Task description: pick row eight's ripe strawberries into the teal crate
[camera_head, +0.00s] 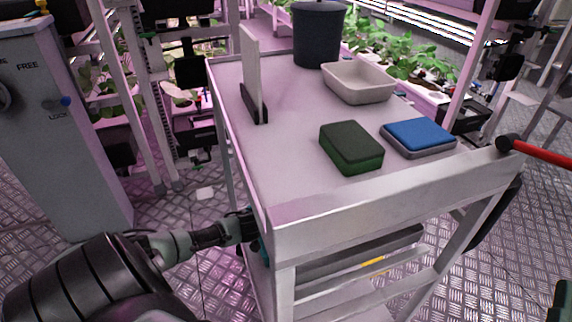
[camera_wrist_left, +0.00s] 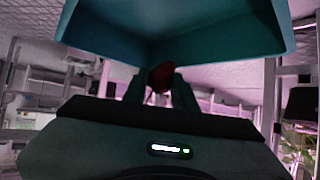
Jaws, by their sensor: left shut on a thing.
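My left gripper (camera_head: 248,226) reaches to the left side of the cart, where its fingertips are partly hidden by the cart's corner. In the left wrist view, the gripper (camera_wrist_left: 161,84) is shut on a dark red strawberry (camera_wrist_left: 161,75). The teal crate (camera_wrist_left: 215,38) fills the top of that view, close to the fingertips and the berry. I cannot tell whether the berry is inside the crate or touching it. In the head view only a sliver of teal shows beside the gripper. My right gripper is not in view.
The cart's top (camera_head: 290,160) carries a dark bin (camera_head: 318,38), a beige tray (camera_head: 358,82), a green sponge-like block (camera_head: 350,148), a blue-topped box (camera_head: 419,136) and an upright panel (camera_head: 251,70). A grey cabinet (camera_head: 60,130) stands left. Planted racks (camera_head: 410,60) line the back.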

